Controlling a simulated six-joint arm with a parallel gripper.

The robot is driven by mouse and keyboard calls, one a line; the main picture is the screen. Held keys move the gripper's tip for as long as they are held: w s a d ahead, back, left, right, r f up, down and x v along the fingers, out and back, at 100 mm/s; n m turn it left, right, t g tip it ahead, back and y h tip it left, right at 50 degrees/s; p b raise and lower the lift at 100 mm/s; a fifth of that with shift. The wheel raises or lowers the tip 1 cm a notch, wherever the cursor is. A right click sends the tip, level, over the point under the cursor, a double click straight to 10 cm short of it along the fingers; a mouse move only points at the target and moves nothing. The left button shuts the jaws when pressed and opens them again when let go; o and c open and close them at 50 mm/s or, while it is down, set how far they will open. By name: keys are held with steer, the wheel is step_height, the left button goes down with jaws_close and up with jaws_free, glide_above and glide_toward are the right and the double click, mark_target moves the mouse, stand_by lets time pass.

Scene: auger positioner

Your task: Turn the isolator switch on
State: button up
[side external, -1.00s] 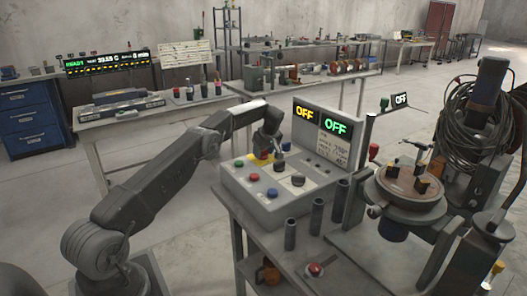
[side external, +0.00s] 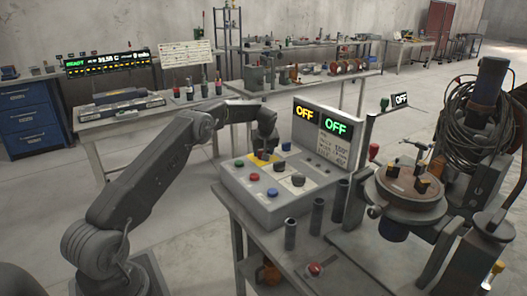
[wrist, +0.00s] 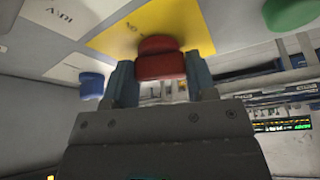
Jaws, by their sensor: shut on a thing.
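The isolator switch is a red knob (wrist: 160,57) on a yellow plate (wrist: 112,38) in the wrist view. My gripper (wrist: 161,72) is shut on the red knob, one blue-grey finger on each side. In the side external view my gripper (side external: 264,152) reaches down to the yellow plate at the back left of the grey control box (side external: 252,204) and hides most of the knob. The display panel (side external: 322,131) behind reads OFF in yellow and OFF in green.
A green button (side external: 239,163), a red button (side external: 255,177) and a blue button (side external: 272,193) sit near the switch. A dark knob (side external: 298,180) is on the box's right. Upright grey tubes (side external: 317,216) stand beside the box.

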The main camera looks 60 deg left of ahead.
steer(key=m+t, duration=0.1)
steer(key=m, duration=0.2)
steer(key=m+t+h, duration=0.1)
steer(key=m, duration=0.3)
steer(key=shift+s+a+h, duration=0.15)
steer(key=shift+h, duration=0.15)
steer(key=m+h, duration=0.1)
steer(key=m, duration=0.2)
steer(key=m+t+h, duration=0.1)
steer(key=m, duration=0.2)
steer(key=shift+a+m, duration=0.15)
steer(key=shift+m, duration=0.15)
steer(key=o, duration=0.9)
steer(key=v, duration=1.4)
steer(key=shift+a, duration=0.25)
